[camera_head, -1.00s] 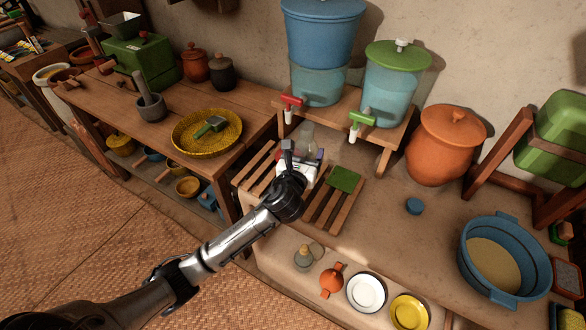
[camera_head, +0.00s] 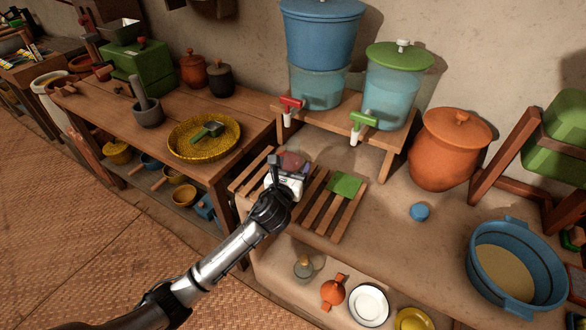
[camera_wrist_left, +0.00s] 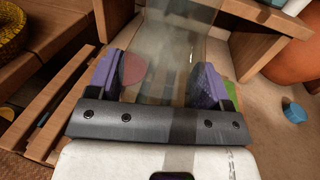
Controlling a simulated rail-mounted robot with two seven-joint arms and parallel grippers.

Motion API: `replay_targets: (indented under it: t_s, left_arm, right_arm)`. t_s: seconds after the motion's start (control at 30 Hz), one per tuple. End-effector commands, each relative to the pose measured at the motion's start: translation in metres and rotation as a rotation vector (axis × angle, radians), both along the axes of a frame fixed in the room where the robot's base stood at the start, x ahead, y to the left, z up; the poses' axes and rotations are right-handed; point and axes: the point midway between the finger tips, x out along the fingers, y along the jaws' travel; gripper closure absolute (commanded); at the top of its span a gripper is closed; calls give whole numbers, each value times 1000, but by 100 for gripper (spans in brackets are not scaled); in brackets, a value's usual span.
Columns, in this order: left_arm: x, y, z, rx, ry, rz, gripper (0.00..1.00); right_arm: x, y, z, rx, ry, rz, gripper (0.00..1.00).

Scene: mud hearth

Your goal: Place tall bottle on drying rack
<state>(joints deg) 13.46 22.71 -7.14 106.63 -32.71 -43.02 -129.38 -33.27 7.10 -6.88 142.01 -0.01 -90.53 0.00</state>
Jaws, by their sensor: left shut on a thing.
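My left gripper (camera_head: 288,174) is shut on a clear, greyish tall bottle (camera_wrist_left: 170,45) over the left part of the wooden slatted drying rack (camera_head: 322,218). In the left wrist view, the purple finger pads of the gripper (camera_wrist_left: 160,80) press on both sides of the bottle. The bottle is hard to make out in the head view, mostly hidden by the gripper. I cannot tell whether its base touches the slats. A green square pad (camera_head: 344,185) lies on the right part of the rack. My right gripper is not in view.
A wooden stand with red and green taps carries a blue water dispenser (camera_head: 320,80) and a green-lidded one (camera_head: 395,95) behind the rack. An orange clay pot (camera_head: 448,150), a blue cap (camera_head: 419,212) and a blue basin (camera_head: 515,262) stand right. A yellow basket tray (camera_head: 185,147) is left.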

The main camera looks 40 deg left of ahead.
Motion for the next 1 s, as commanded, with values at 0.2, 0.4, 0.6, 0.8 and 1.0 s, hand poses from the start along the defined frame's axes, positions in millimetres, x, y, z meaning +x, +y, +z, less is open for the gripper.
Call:
replay_targets:
  t_s: [0.2, 0.4, 0.6, 0.8, 1.0]
  left_arm:
    - [0, 0, -2, 0, 0, 0, 55]
    - [0, 0, -2, 0, -1, 0, 12]
    - [0, 0, -2, 0, -1, 0, 2]
    - [0, 0, 0, -1, -1, 0, 2]
    - [-23, -9, 3, 2, 2, -2, 2]
  right_arm:
    - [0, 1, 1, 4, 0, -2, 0]
    - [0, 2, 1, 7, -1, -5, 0]
    - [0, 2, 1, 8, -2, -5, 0]
    - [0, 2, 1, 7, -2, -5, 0]
    - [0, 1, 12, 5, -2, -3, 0]
